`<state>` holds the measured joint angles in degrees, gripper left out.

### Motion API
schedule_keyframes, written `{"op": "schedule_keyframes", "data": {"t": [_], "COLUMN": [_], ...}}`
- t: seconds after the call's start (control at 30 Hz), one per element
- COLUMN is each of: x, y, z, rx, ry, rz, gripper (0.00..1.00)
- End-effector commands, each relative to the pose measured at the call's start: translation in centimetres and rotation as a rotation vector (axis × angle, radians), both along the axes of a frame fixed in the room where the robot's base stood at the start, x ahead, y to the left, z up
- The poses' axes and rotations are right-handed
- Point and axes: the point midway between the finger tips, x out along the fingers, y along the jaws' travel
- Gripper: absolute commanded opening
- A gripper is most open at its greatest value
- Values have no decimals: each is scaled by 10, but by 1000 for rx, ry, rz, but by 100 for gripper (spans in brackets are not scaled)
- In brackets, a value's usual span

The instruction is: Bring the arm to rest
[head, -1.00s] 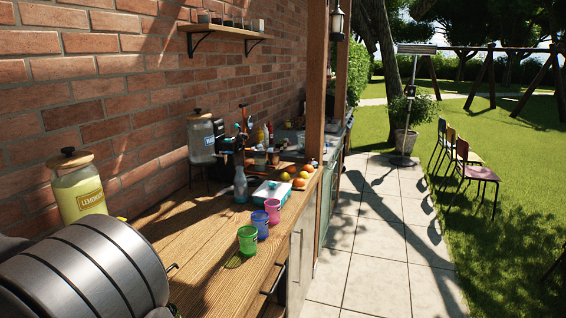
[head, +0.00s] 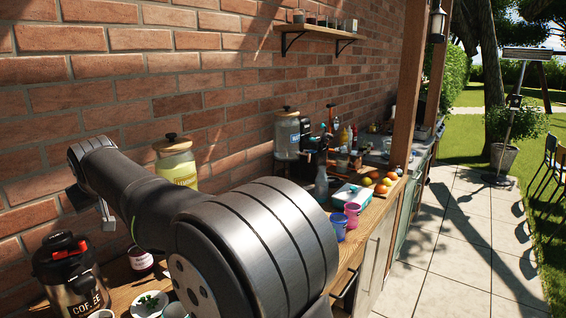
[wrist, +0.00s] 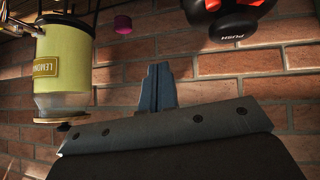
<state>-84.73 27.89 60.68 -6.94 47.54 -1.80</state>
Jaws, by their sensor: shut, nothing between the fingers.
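My gripper (wrist: 158,88) shows in the wrist view with its two fingers together and nothing between them. It is in front of the brick wall (wrist: 215,75), and its fingers touch no object that I can see. In the head view my arm stretches from the lower middle to the upper left, above the wooden counter (head: 125,299). The gripper's fingers cannot be made out clearly there.
A lemonade jar (head: 177,163) stands behind my arm; it also shows upside down in the wrist view (wrist: 63,60). A coffee flask (head: 72,275) and a dark jar (head: 139,260) stand at left. Cups (head: 352,214) and fruit (head: 383,184) lie beyond my arm.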

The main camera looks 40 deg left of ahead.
Motion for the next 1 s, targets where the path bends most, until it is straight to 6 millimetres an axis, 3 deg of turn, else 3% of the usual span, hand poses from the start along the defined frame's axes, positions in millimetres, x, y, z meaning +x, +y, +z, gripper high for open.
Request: {"op": "schedule_keyframes", "data": {"t": [0.6, 1.0], "x": [32, 39], "y": [-47, -62], "z": [73, 92], "rx": [68, 85], "ry": [-85, -111], "rz": [-25, -32], "gripper": [0, 0]}}
